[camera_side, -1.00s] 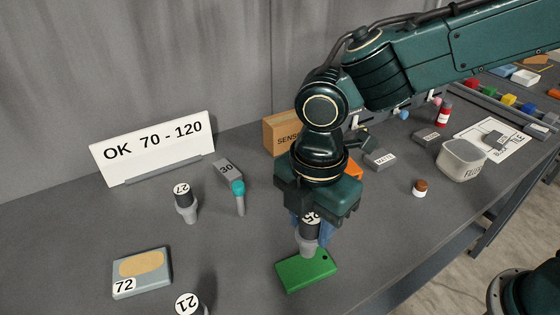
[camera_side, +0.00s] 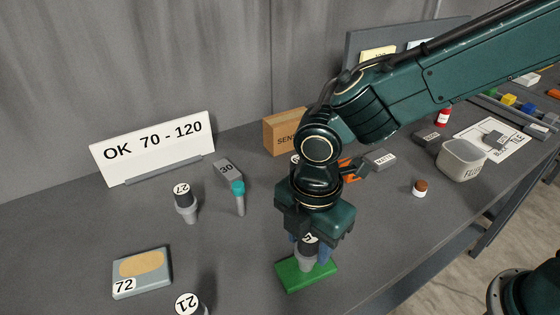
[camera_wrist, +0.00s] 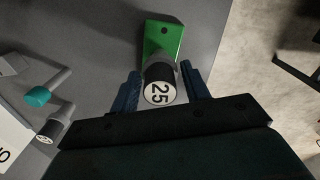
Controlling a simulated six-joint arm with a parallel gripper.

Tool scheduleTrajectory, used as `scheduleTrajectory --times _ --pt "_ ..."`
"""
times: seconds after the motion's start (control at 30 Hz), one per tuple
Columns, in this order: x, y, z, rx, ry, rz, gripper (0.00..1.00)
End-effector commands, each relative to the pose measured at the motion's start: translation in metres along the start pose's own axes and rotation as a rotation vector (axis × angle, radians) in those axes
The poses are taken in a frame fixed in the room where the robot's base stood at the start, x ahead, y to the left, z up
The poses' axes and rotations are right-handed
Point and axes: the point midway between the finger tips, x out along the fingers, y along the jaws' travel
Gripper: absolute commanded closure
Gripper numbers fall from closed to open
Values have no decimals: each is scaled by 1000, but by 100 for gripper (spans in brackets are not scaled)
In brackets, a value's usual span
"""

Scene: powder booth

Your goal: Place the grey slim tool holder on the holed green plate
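The grey tool holder (camera_side: 305,262), with a black top labelled 25, stands upright between the blue fingers of my gripper (camera_side: 308,254). The wrist view also shows the holder (camera_wrist: 160,80) end-on between the fingers (camera_wrist: 160,68), which flank it closely.
Holders labelled 27 (camera_side: 186,206) and 21 (camera_side: 190,304) stand to the left. A brown-capped jar (camera_side: 420,187) stands right.

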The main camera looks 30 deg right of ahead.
Motion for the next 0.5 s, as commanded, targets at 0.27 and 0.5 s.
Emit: scheduleTrajectory --times 0.27,0.5 --pt "0 0 0 0 0 0 39" --pt "-5 0 0 0 1 1 39"
